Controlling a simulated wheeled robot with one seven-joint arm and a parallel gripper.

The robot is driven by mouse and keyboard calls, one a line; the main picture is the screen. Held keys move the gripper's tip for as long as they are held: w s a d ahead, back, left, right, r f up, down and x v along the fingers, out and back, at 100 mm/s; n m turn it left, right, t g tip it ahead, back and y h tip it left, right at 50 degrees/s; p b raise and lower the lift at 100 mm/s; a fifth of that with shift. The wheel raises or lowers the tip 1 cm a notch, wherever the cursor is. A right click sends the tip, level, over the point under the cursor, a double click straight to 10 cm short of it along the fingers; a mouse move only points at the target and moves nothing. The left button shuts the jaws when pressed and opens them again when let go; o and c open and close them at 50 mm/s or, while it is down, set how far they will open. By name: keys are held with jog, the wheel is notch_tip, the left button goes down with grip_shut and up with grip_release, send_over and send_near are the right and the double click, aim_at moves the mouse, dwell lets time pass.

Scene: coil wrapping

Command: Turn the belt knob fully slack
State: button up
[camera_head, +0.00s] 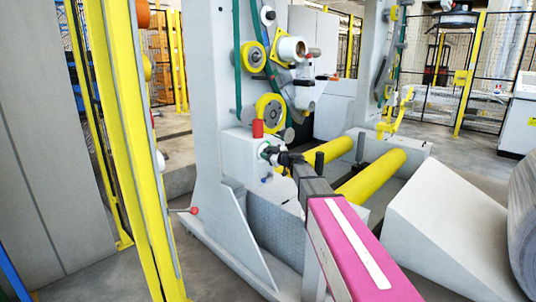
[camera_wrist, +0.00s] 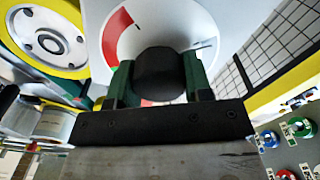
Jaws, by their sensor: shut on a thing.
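The belt knob (camera_wrist: 160,72) is a dark round knob in front of a white round dial with a red arc (camera_wrist: 118,36) at its upper left, in the wrist view. My gripper (camera_wrist: 155,80) is shut on the knob, with one green-edged finger on each side of it. A small pointer mark (camera_wrist: 203,46) shows on the dial to the right of the knob. In the head view my gripper (camera_head: 270,154) reaches the front of a light grey box (camera_head: 243,152) on the machine column. The knob is mostly hidden there by my gripper.
Yellow-rimmed wheels (camera_head: 270,110) and a green belt (camera_head: 238,60) sit above the box. A red cylinder (camera_head: 257,128) stands on the box. Yellow rollers (camera_head: 372,176) lie to the right. A panel with coloured knobs (camera_wrist: 298,128) is at the wrist view's lower right.

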jog(key=shift+s+f+n, duration=0.1)
jog(key=shift+n, duration=0.5)
jog(key=o, duration=0.9)
jog(key=shift+d, duration=0.1)
jog(key=v, duration=1)
jog(key=shift+s+d, duration=0.2)
